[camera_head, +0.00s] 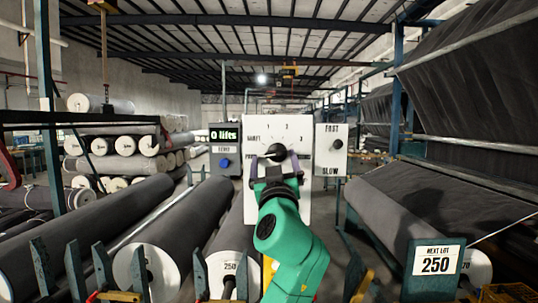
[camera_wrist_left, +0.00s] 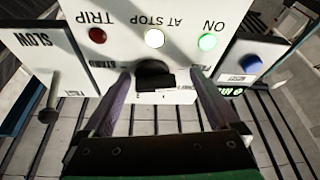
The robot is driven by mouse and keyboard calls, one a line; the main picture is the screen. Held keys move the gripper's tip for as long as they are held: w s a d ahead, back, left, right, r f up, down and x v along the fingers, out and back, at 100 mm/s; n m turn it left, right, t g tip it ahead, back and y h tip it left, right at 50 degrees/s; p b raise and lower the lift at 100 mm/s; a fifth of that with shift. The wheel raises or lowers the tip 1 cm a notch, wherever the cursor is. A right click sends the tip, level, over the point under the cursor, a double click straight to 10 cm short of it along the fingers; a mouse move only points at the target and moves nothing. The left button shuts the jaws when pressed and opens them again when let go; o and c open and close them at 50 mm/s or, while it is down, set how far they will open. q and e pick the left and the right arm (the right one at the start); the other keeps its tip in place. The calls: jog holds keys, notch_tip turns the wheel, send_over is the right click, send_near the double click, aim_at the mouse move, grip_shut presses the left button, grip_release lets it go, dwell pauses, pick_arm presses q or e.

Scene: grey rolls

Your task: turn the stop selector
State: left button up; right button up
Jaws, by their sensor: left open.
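The stop selector is a black knob (camera_head: 276,151) on a white panel (camera_head: 304,206), with a ring of printed marks around it. In the left wrist view, upside down, the knob (camera_wrist_left: 153,74) shows between my fingertips with a gap on each side. My left gripper (camera_head: 274,160) is open in front of the panel; its fingers also show in the wrist view (camera_wrist_left: 160,80). The AT STOP lamp (camera_wrist_left: 154,38) glows pale and the ON lamp (camera_wrist_left: 207,41) glows green. The TRIP lamp (camera_wrist_left: 97,35) is dull red. My right gripper is out of view.
Grey rolls (camera_head: 160,242) lie both sides.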

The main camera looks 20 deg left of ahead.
pick_arm(q)
jog(key=shift+s+d+r, duration=0.15)
jog(key=shift+s+d, duration=0.15)
jog(key=shift+d, duration=0.1)
jog(key=shift+s+d+r, duration=0.1)
jog(key=shift+s+d, duration=0.05)
jog(key=shift+s, duration=0.1)
jog(key=c, duration=0.9)
jog(key=shift+a, duration=0.2)
jog(key=c, duration=0.5)
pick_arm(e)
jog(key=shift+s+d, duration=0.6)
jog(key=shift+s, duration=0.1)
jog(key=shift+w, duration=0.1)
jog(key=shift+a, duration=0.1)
